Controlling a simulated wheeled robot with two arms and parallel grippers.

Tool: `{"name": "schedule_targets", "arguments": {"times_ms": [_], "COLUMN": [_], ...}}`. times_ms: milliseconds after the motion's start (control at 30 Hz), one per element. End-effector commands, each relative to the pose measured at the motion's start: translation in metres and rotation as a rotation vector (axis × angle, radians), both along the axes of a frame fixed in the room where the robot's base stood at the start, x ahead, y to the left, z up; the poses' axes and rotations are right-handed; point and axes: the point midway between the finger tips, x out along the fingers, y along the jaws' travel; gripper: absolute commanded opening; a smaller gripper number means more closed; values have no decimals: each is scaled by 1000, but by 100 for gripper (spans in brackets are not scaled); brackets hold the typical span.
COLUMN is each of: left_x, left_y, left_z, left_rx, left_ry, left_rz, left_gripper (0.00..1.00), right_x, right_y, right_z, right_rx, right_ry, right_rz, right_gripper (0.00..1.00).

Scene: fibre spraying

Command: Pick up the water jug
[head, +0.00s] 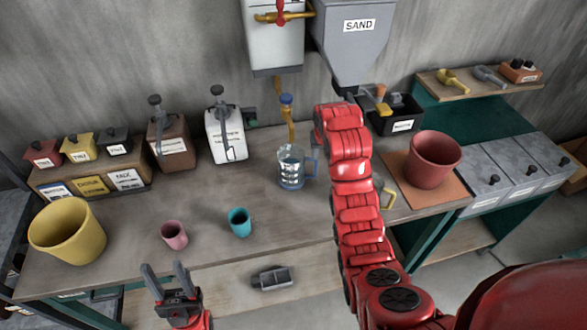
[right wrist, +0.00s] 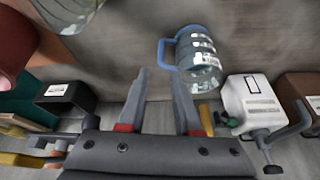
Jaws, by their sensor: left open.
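The water jug (head: 291,170) is clear with a blue handle and stands on the workbench left of my right arm. In the right wrist view the jug (right wrist: 200,62) is just beyond the fingertips, to the right, with its blue handle nearest them. My right gripper (right wrist: 159,76) is open and empty, its fingers apart from the jug. In the head view my red right arm hides this gripper. My left gripper (head: 164,267) is open and empty at the bench's front edge.
A pink cup (head: 174,235), a teal cup (head: 240,222) and a yellow bucket (head: 67,232) stand left on the workbench (head: 285,222). A red bucket (head: 433,160) is right of my arm. A white container (head: 226,135) stands behind.

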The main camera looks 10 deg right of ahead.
Motion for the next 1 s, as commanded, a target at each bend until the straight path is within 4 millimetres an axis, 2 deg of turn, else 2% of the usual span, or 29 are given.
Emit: {"name": "schedule_targets", "arguments": {"times_ms": [33, 100, 533, 600, 700, 1000], "left_x": [0, 0, 0, 0, 0, 0], "left_y": [0, 0, 0, 0, 0, 0], "left_z": [-18, -33, -113, -96, -89, -81], "left_rx": [0, 0, 0, 0, 0, 0], "left_ry": [1, 1, 1, 1, 0, 0], "left_rz": [0, 0, 0, 0, 0, 0], "left_gripper": [50, 50, 50, 50, 50, 50], "right_x": [2, 6, 26, 30, 37, 45], "right_y": [0, -1, -4, -5, -6, -7], "right_z": [-15, -26, -73, -77, -92, -109], "right_rx": [2, 0, -1, 0, -1, -1], "right_ry": [-1, 0, -5, 5, 4, -1], "right_rz": [1, 0, 1, 1, 1, 1], "right_gripper": [32, 32, 32, 32, 32, 32]}}
